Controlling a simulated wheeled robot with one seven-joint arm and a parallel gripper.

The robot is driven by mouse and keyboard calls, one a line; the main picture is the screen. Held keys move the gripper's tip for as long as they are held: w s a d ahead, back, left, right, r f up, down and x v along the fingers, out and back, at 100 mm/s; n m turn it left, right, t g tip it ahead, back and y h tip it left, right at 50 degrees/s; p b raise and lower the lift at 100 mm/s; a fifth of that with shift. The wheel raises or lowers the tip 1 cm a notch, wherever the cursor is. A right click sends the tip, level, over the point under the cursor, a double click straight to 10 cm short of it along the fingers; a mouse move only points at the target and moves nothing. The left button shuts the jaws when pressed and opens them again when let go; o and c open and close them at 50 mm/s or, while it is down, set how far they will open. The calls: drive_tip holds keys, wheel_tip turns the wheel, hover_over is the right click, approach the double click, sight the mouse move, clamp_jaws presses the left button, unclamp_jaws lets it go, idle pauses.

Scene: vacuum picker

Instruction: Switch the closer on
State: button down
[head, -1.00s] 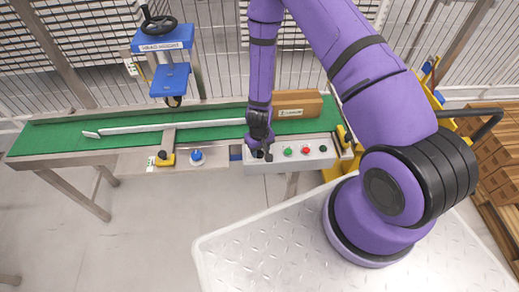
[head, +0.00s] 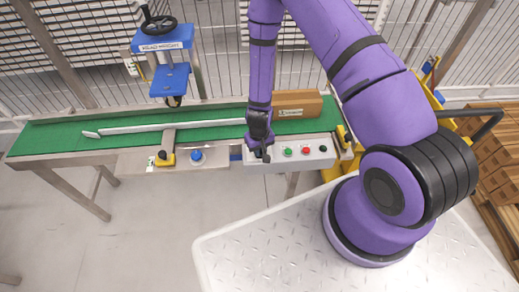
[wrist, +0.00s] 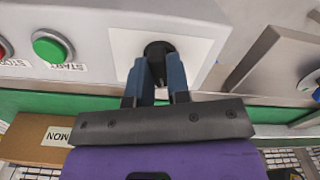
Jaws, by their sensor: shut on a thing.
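The control box (head: 275,165) stands at the front edge of the conveyor. A black knob (wrist: 158,48) sits on a white plate (wrist: 205,45) on the box, seen in the wrist view. My gripper (wrist: 159,72) is shut on this knob, with one blue-grey finger on each side. In the head view my gripper (head: 260,152) points down at the left end of the box and hides the knob. The knob's marks and exact angle cannot be read.
A green START button (wrist: 52,47) and a red STOP button (head: 306,150) sit beside the knob. A cardboard box (head: 300,104) lies on the green belt (head: 60,138) behind my gripper. A blue height-adjusting press (head: 168,75) stands to the left.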

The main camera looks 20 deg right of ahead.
drive_tip(key=m, duration=0.4)
drive_tip(key=shift+m, duration=2)
drive_tip(key=c, duration=1.1)
unclamp_jaws()
wheel_tip(320, 180, up, 11)
drive_tip(key=shift+f, duration=0.1)
